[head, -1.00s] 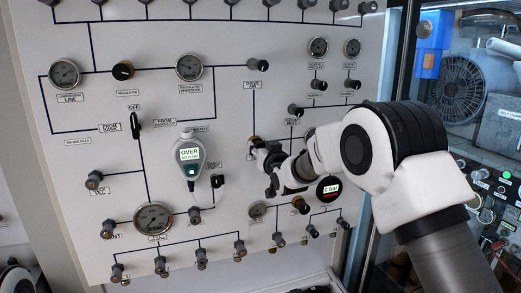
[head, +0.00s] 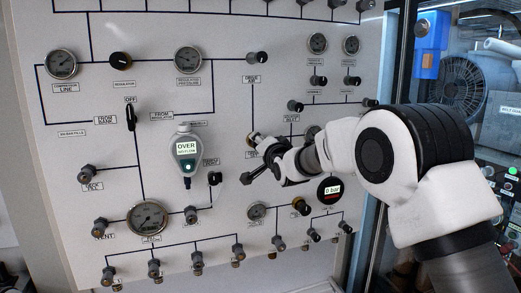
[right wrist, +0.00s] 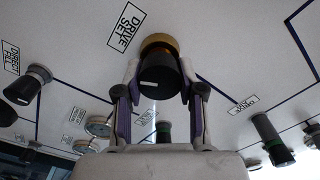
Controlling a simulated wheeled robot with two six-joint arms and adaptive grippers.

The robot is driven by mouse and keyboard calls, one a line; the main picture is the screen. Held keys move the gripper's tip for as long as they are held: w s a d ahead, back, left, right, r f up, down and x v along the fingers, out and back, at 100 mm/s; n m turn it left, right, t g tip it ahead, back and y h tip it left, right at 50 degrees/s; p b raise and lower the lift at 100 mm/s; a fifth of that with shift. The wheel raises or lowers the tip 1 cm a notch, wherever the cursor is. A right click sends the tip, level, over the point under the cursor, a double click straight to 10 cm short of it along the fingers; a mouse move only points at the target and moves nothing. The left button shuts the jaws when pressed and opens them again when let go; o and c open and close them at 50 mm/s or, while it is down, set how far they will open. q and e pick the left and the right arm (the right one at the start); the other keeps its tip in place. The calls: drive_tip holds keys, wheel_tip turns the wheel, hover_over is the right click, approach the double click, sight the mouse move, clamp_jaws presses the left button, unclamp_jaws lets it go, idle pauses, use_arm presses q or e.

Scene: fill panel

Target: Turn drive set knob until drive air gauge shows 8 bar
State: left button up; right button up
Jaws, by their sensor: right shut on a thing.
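The drive set knob is black with a brass collar (right wrist: 160,68); the DRIVE SET label is beside it in the right wrist view. In the head view its brass part (head: 254,139) shows, and the rest is mostly hidden behind my right gripper (head: 258,166). My right gripper (right wrist: 159,92) is shut on the knob, one finger on each side. A round dial gauge (head: 256,211) sits below the knob; its needle is too small to read, and I cannot tell whether it is the drive air gauge. A digital display (head: 331,188) reads 0 bar. My left gripper is not in view.
Other gauges, valves and knobs crowd the panel around my gripper. A handheld meter (head: 186,151) reading OVER hangs to the left. A small black knob (head: 214,178) is close on the left. A glazed cabinet with machinery (head: 472,85) stands at right.

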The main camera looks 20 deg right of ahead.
drive_tip(key=m+b, duration=0.1)
drive_tip(key=m, duration=0.4)
drive_tip(key=shift+r+m, duration=0.1)
drive_tip(key=shift+m, duration=0.2)
idle(0.4)
drive_tip(key=o, duration=1.2)
drive_tip(key=shift+c, duration=0.2)
drive_tip(key=shift+w, duration=0.15)
drive_tip(key=s, duration=1.2)
drive_tip(key=shift+d+f, duration=0.2)
